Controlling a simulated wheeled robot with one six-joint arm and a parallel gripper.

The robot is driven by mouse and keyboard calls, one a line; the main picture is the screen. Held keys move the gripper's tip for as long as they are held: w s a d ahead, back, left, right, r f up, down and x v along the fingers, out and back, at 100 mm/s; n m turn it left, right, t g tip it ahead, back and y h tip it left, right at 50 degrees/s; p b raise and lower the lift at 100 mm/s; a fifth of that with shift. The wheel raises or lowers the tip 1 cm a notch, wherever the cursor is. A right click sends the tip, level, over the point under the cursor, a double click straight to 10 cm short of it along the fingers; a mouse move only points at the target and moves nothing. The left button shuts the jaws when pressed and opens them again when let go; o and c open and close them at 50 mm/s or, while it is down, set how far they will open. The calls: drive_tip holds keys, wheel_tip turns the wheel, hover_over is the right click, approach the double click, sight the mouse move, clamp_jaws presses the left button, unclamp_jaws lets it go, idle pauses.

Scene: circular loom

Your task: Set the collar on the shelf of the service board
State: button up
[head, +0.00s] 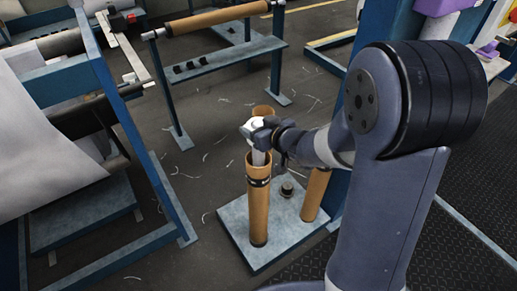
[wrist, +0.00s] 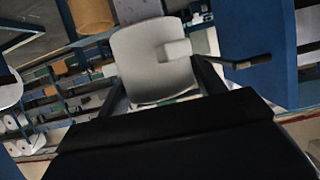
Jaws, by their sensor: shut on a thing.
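My gripper (head: 264,133) is shut on a pale grey, rounded piece, which I take to be the collar (head: 250,127). In the wrist view the collar (wrist: 150,65) sits between the two dark fingers, with a small stub on its face and a thin dark-ended lever to its right. In the head view it is above an upright brown tube (head: 258,212), and a grey shaft (head: 259,157) shows between it and the tube's mouth. I cannot tell whether the collar is around that shaft or apart from it. I cannot pick out the service board or its shelf with certainty.
The tubes stand on a grey base plate (head: 238,238), with a small dark knob (head: 287,188) and another brown tube (head: 314,195) close by. A blue loom frame (head: 160,190) is on the left, a roller stand (head: 225,62) behind. A blue panel (wrist: 258,35) is right in the wrist view.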

wheel_tip(320, 180, up, 9)
drive_tip(key=p, duration=0.8)
drive_tip(key=shift+r, duration=0.15)
